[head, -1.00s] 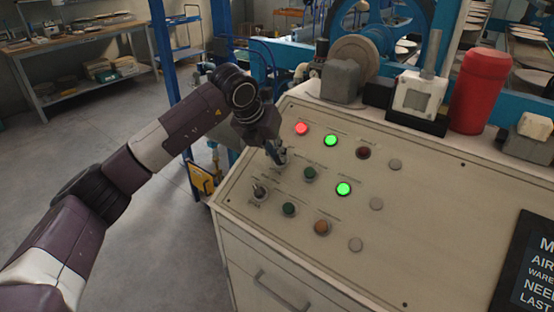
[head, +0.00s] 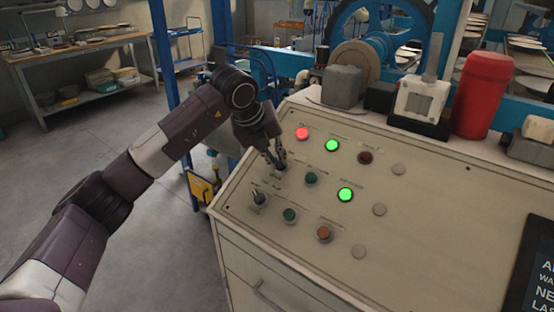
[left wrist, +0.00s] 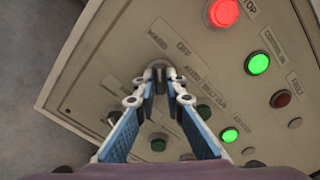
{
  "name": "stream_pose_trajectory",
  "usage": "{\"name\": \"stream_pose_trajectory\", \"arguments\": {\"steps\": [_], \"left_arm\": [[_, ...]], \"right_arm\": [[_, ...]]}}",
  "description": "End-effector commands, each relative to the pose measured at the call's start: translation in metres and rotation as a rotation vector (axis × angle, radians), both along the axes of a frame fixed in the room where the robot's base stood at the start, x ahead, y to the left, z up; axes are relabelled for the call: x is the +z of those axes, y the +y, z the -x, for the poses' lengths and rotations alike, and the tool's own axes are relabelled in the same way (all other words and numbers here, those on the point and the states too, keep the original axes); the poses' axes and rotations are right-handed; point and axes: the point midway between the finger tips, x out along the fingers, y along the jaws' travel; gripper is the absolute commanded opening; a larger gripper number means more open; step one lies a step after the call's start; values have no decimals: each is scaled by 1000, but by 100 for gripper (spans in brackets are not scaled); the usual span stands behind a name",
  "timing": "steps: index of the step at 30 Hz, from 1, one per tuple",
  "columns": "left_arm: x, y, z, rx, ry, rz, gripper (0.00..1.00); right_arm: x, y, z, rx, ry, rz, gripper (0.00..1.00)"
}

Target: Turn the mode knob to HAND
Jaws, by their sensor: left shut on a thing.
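In the head view my left gripper (head: 277,163) reaches down to the panel (head: 430,215) from the left and mostly hides the knob. I cannot tell exactly which label the knob points at. My right gripper is in neither view.
Beside the knob are a lit red button (head: 302,133) and lit green lamps (head: 332,145), (head: 345,194). A red cylinder (head: 482,95) stands behind the panel.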

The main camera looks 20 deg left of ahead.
Motion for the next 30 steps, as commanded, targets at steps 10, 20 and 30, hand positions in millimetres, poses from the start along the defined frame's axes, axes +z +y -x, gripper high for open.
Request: {"name": "stream_pose_trajectory", "arguments": {"steps": [10, 20, 30], "left_arm": [[3, 1, -1, 4, -6, 3, 15], [1, 0, -1, 2, -2, 1, 28], [35, 7, 16, 2, -7, 2, 28]], "right_arm": [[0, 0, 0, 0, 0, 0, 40], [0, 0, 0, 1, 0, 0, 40], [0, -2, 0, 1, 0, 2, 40]]}}
